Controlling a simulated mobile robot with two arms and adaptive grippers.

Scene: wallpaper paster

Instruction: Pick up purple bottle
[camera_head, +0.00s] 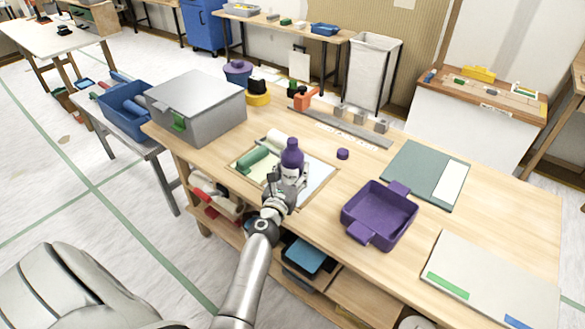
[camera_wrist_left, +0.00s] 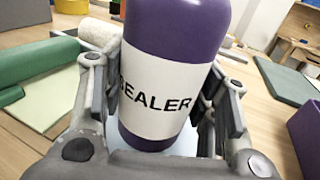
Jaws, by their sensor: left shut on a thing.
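The purple bottle (camera_head: 292,152) stands upright over the tray area near the middle of the workbench in the head view. Its white label reads "SEALER" in the left wrist view (camera_wrist_left: 165,95). My left gripper (camera_head: 289,176) is shut on the bottle, with a finger on each side of it in the left wrist view (camera_wrist_left: 160,120). I cannot tell whether the bottle's base touches the surface below. My right gripper is not in view.
Green and white rolls (camera_head: 253,159) lie left of the bottle on a shallow tray (camera_head: 321,170). A purple bin (camera_head: 379,215) stands to the right, and a small purple cap (camera_head: 343,154) lies behind it. A grey box (camera_head: 197,105) stands at the left.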

